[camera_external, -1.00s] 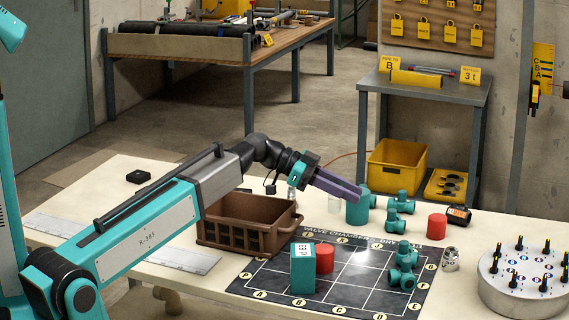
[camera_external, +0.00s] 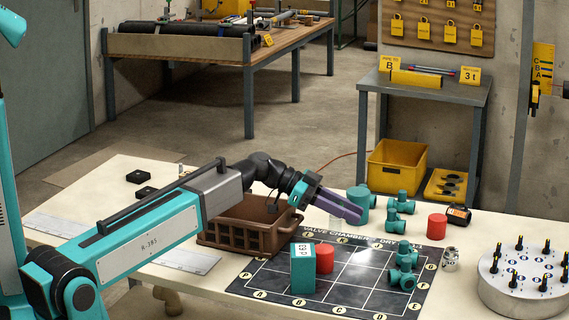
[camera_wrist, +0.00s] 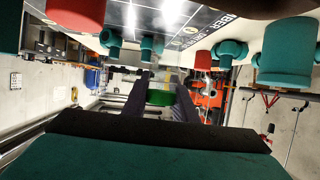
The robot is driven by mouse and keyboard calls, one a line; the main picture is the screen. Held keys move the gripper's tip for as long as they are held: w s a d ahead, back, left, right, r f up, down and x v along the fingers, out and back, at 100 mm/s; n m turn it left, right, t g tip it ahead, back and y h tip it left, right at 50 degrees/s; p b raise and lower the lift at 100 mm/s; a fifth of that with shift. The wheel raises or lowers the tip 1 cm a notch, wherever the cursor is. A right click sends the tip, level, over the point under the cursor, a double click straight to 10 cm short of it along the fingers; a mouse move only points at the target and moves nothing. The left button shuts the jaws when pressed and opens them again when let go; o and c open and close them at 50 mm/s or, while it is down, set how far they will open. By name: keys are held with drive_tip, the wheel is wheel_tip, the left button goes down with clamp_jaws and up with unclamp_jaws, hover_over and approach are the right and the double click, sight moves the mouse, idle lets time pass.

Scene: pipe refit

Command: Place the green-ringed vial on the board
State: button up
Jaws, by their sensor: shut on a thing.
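My gripper (camera_external: 352,216) reaches out above the far edge of the dark board (camera_external: 338,291), pointing right and slightly down. In the wrist view its purple jaws (camera_wrist: 161,97) are closed around a clear vial with a green ring (camera_wrist: 160,98). The external view barely shows the vial, as the jaws cover most of it. The board has a white grid, letters along its edges and the printed words "VALVE CHAMBER". A teal block (camera_external: 303,268), a red cylinder (camera_external: 324,258) and teal valve fittings (camera_external: 404,266) stand on it.
A brown crate (camera_external: 245,235) stands left of the board, below my arm. A teal cylinder (camera_external: 358,203), more teal fittings (camera_external: 401,204) and a red cylinder (camera_external: 437,226) stand behind the board. A round grey holder with black pegs (camera_external: 525,285) is at right. The board's middle squares look clear.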

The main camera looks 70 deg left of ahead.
drive_tip(key=shift+f, duration=0.8)
drive_tip(key=shift+f, duration=1.85)
drive_tip(key=shift+f, duration=0.15)
drive_tip(key=o, duration=1)
drive_tip(key=shift+o, duration=0.2)
drive_tip(key=b+v, duration=0.1)
drive_tip(key=v, duration=1.1)
